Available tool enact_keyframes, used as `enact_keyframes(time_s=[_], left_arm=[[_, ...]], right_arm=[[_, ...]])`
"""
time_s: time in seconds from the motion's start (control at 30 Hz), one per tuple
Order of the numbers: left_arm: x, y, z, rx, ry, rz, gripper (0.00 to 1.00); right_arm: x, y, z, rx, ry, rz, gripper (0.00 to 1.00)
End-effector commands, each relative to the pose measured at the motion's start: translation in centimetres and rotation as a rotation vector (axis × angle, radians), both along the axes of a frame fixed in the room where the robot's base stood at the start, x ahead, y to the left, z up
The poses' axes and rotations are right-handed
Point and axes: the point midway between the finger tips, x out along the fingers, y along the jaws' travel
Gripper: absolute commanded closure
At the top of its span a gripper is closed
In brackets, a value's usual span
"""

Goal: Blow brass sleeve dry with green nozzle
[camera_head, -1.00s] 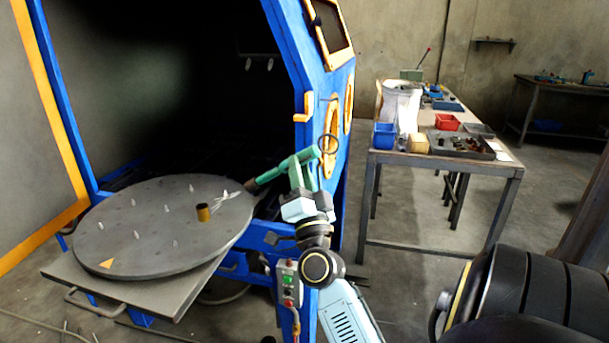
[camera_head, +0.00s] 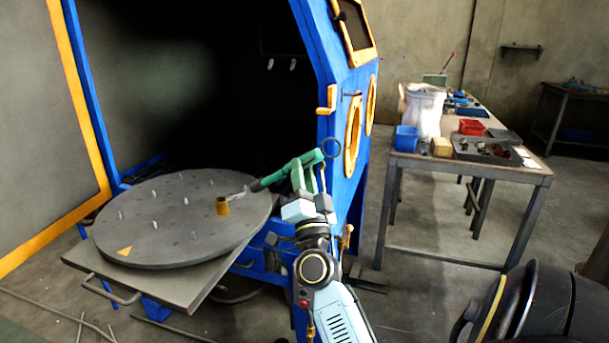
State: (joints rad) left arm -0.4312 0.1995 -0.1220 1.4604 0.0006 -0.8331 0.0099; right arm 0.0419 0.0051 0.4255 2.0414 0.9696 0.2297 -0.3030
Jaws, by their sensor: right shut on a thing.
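The brass sleeve (camera_head: 222,206) stands upright on the round grey turntable (camera_head: 150,238), near its right side. My right gripper (camera_head: 308,207) is shut on the green nozzle (camera_head: 290,171), to the right of the turntable. The nozzle's dark tip points left and down toward the sleeve, a short gap away. A pale wispy streak (camera_head: 238,194) shows between the tip and the sleeve. The fingertips are partly hidden by the gripper body. My left gripper is not in view.
Several pale pegs stand on the turntable, with an orange triangle (camera_head: 124,251) near its front edge. The blue cabinet frame (camera_head: 335,105) rises just behind my right gripper. A workbench (camera_head: 470,165) with bins and a tray stands at the right. Hoses lie on the floor.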

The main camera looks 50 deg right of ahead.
Motion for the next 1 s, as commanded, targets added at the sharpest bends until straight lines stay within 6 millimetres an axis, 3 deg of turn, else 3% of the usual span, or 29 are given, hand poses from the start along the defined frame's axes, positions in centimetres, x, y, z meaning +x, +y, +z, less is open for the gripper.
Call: enact_keyframes(time_s=[0.57, 1.0], left_arm=[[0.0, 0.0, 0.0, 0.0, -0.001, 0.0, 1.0], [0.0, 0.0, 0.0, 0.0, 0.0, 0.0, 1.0]], right_arm=[[1.5, -0.6, 0.0, -0.001, 0.0, 0.001, 1.0], [1.5, -0.7, 0.0, -0.001, -0.001, 0.0, 1.0]])
